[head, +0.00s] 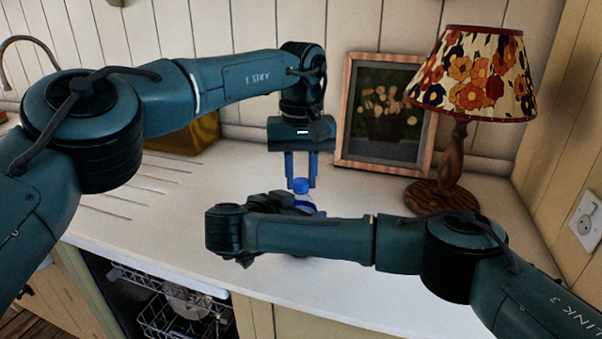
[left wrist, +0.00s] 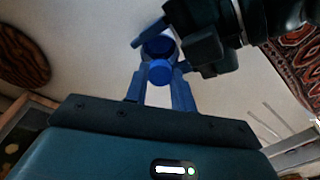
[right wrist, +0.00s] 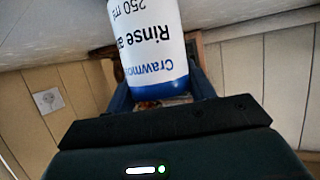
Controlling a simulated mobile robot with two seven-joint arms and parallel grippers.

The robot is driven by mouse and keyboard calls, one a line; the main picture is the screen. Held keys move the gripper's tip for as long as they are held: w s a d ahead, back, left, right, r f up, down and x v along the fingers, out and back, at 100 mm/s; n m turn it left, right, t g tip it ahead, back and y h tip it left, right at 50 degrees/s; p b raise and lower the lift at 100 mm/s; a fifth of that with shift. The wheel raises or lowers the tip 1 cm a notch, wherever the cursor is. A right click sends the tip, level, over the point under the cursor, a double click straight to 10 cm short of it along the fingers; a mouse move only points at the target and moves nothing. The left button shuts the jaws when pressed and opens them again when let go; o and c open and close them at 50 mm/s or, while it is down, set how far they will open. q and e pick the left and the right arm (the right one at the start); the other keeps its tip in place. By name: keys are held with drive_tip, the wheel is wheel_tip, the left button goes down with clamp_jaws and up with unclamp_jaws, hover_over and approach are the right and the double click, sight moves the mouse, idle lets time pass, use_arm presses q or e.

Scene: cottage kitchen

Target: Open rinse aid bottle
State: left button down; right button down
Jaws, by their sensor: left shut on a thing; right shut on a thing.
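The rinse aid bottle (head: 306,204) is white and blue with a blue cap (head: 301,185). In the head view it is mostly hidden behind my right arm. My left gripper (head: 302,180) points down from above and is shut on the cap, which shows between its fingers in the left wrist view (left wrist: 160,72). My right gripper (right wrist: 161,94) is shut on the bottle's body; its label (right wrist: 148,40) fills the upper middle of the right wrist view. I cannot tell whether cap and bottle are apart.
A framed picture (head: 384,115) leans at the wall behind my grippers. A lamp (head: 450,150) with a flowered shade stands right of it. A yellowish container (head: 188,136) is behind my left arm. An open dishwasher (head: 180,310) is below the white worktop (head: 235,165).

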use_arm(q)
drive_tip(key=n, duration=0.3)
drive_tip(key=shift+n, duration=0.3)
drive_tip(key=n, duration=0.3)
drive_tip(key=shift+n, duration=0.4)
drive_tip(key=n, duration=1)
drive_tip(key=shift+n, duration=0.3)
drive_tip(key=n, duration=1)
drive_tip(key=shift+r, duration=0.1)
drive_tip(key=n, duration=0.6)
drive_tip(key=shift+n, duration=0.4)
drive_tip(key=n, duration=1.2)
drive_tip(key=shift+n, duration=0.3)
drive_tip(key=n, duration=0.6)
drive_tip(key=shift+n, duration=0.3)
drive_tip(key=shift+r, duration=0.25)
